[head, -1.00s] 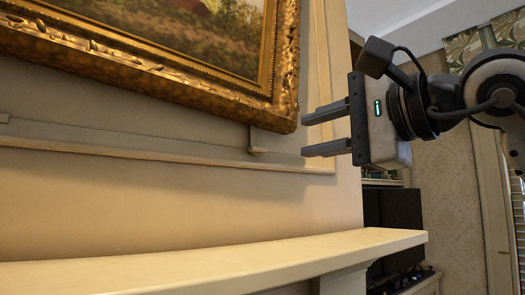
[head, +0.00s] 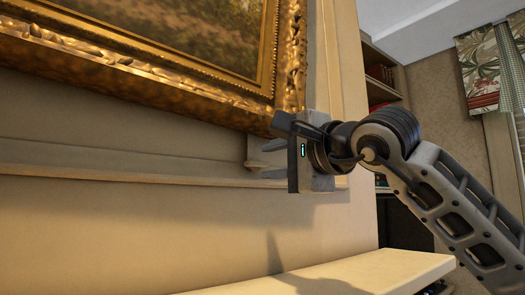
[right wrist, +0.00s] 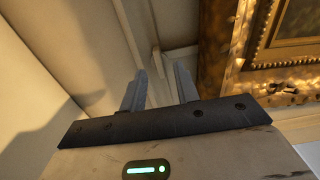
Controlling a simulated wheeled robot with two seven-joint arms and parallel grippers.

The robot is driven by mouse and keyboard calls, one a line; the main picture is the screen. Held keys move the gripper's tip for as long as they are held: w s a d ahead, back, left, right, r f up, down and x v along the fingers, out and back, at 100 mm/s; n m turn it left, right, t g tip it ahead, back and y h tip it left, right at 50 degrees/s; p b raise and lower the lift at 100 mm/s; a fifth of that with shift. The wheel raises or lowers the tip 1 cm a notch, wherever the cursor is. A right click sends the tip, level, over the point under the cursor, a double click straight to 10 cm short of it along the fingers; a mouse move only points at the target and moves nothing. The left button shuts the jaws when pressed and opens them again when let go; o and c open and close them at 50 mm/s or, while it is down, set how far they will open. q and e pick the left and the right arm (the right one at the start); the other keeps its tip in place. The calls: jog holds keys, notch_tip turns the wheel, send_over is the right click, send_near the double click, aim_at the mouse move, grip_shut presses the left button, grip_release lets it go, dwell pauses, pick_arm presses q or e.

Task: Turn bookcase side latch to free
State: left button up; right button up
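A small pale fitting (head: 254,164) sits on the wall ledge just under the lower right corner of the gilt picture frame. It may be the latch, but I cannot tell for sure. My right gripper (head: 266,160) is close to it, fingers pointing left toward the wall. Its two fingers are apart, one above the other in the head view. The right wrist view shows the gripper (right wrist: 161,72) with a gap between its fingers, near the pale moulding. I cannot tell whether the fingers touch the fitting or have it between them. My left gripper is out of view.
The gilt picture frame (head: 150,75) hangs just above my right gripper and also shows in the right wrist view (right wrist: 228,50). The mantel shelf (head: 350,275) juts out below. Bookcase shelves (head: 381,75) stand behind my arm at right. Space between ledge and mantel is clear.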

aim_at(260, 164)
jog(key=x, duration=0.2)
jog(key=shift+w+a+p, duration=0.15)
jog(key=shift+w+p, duration=0.1)
jog(key=shift+p, duration=0.15)
jog(key=shift+w+a, duration=0.3)
jog(key=shift+w, duration=0.1)
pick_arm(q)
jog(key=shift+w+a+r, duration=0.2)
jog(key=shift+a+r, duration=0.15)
pick_arm(e)
jog(key=shift+f, duration=0.1)
grip_shut()
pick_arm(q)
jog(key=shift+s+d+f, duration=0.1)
